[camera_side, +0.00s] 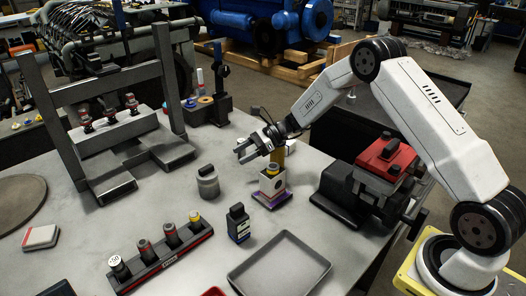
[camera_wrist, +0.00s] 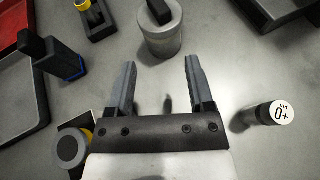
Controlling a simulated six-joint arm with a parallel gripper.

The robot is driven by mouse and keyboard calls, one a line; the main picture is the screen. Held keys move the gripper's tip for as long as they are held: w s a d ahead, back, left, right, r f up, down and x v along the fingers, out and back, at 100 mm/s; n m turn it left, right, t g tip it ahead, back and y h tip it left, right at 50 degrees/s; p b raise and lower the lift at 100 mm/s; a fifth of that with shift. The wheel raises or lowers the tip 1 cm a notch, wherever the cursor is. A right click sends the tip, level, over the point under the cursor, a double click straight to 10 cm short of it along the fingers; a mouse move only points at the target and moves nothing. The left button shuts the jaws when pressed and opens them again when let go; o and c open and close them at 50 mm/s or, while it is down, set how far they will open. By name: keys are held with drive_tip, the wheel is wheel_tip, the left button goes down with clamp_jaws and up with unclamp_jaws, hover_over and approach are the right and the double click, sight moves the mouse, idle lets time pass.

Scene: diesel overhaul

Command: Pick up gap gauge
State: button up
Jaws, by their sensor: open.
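No object is clearly marked as the gap gauge, and I cannot tell which one it is. My gripper (camera_side: 244,151) is open above the bench. In the wrist view its two fingers (camera_wrist: 161,78) are apart, with a small dark mark (camera_wrist: 168,104) between them that may be a shadow or a thin part. A grey cylinder with a black handle (camera_side: 207,183) stands upright near the gripper; in the wrist view it (camera_wrist: 161,40) lies beyond the fingertips.
A black rack (camera_side: 162,262) holds several small cylinders. A grey press frame (camera_side: 112,140) stands behind left. A red-topped black vise-like block (camera_side: 385,160) is right.

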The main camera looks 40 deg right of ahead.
wheel_tip(320, 180, up, 6)
drive_tip(key=f, duration=0.1)
drive_tip(key=s+a+n+g+y, duration=0.1)
drive_tip(key=s+a+n+g, duration=0.1)
drive_tip(key=s+a, duration=0.35)
drive_tip(key=s+a+n+g, duration=0.2)
drive_tip(key=s+a, duration=0.1)
drive_tip(key=s, duration=0.6)
approach(231, 216)
drive_tip(key=shift+x, duration=1)
drive_tip(key=shift+w+a+r, duration=0.1)
drive_tip(key=shift+r, duration=0.05)
drive_tip(key=shift+x, duration=1.3)
drive_tip(key=shift+s+x, duration=0.2)
drive_tip(key=shift+x, duration=2.4)
